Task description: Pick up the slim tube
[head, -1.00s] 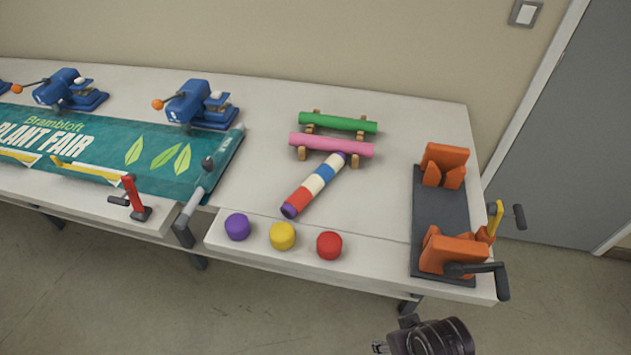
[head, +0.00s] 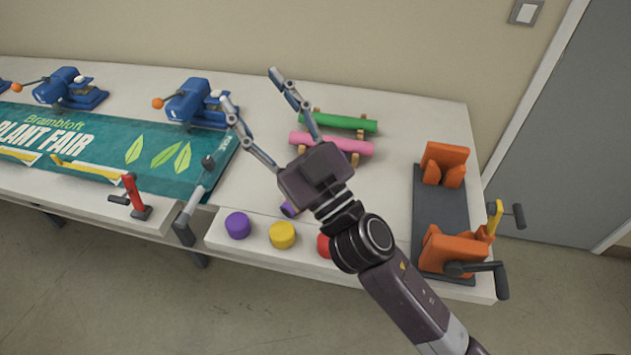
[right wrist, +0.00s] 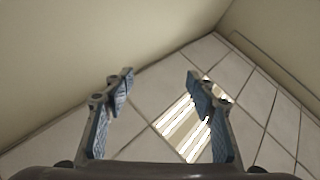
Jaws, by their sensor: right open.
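Three tubes are on the table. A green tube (head: 350,123) and a pink tube (head: 352,146) lie across wooden rests, partly covered by my gripper at their left. A striped tube (head: 289,209) is almost all hidden behind my right gripper; only its purple end shows. The frames do not make clear which one is the slim tube. My right gripper (head: 250,87) is open and empty, raised over the tubes with its fingers spread. In the right wrist view its open fingers (right wrist: 160,75) face the ceiling and a lit panel. My left gripper is not in view.
Purple (head: 238,226), yellow (head: 282,235) and partly hidden red (head: 324,245) caps stand along the front. An orange clamp fixture (head: 445,205) is at right. Blue tools (head: 196,103) and a green banner (head: 110,145) are at left. The table's back right is clear.

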